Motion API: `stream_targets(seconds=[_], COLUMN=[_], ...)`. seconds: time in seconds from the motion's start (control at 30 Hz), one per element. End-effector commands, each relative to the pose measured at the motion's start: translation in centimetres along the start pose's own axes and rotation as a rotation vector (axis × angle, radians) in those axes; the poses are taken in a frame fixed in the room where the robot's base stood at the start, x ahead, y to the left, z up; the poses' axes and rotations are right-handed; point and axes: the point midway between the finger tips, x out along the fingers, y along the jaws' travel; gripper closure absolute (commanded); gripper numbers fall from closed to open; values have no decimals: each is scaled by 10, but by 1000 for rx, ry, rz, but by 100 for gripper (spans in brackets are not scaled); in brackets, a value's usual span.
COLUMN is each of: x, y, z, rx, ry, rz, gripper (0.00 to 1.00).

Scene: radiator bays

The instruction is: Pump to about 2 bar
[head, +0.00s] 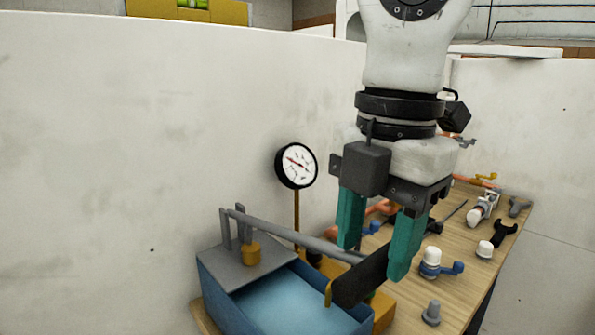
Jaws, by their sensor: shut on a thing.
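A test pump with an open blue tank (219,292) stands at the lower middle, with water-like blue inside. Its grey lever (290,236) runs from a bracket at the tank's left end, over a brass cylinder (251,255), down to the right to a black grip (362,280). My gripper (377,262) has its teal fingers on both sides of the grip and is shut on it. The lever slopes down towards my gripper. A round pressure gauge (297,165) stands on a brass stem behind the pump. Its red needle shows, but the numbers are too small to read.
The wooden bench (455,256) carries a white-capped valve with a blue lever (432,262), a grey fitting (431,313), a black wrench (503,239) and other fittings to the right. White panels (110,150) enclose the back and left.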

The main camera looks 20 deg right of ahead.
Motion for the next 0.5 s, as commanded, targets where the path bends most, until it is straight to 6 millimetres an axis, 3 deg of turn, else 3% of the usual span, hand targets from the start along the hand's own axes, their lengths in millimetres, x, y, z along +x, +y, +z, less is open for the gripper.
stream_targets(seconds=[0.5], x=[3], y=[2], z=[1], rx=[5], ry=[-20], rz=[69], gripper=[75])
